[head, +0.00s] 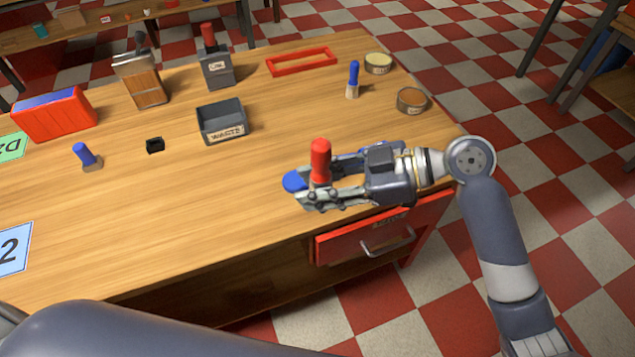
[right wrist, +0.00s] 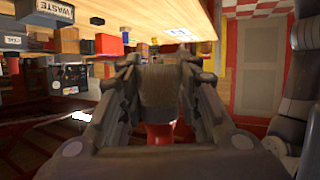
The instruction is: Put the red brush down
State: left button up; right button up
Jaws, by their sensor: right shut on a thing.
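The red brush (head: 320,160) is upright in my right gripper (head: 318,195), its red handle pointing up. The gripper is shut on it, over the front right part of the wooden table (head: 200,190). In the right wrist view the brown bristle part (right wrist: 158,85) and the red handle (right wrist: 158,133) show between the fingers. I cannot tell whether the brush touches the tabletop. A blue round thing (head: 293,181) shows beside the fingertips, partly hidden by them. My left gripper is out of view.
A red frame (head: 301,61) lies at the back, near two tins (head: 378,63) (head: 411,100) and a blue brush (head: 353,80). The waste bin (head: 222,123), grey holder (head: 215,68) and wooden holder (head: 143,82) stand left. A red drawer (head: 385,228) is at the front.

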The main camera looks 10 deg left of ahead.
dwell(0.3)
jog(key=d+m+t+h, duration=0.2)
jog(key=d+m+t, duration=0.6)
jog(key=d, duration=1.7)
jog(key=shift+w+d+f+t+h, duration=0.15)
jog(key=shift+d+t+h, duration=0.2)
jog(key=shift+t, duration=0.25)
jog(key=shift+a, duration=0.15)
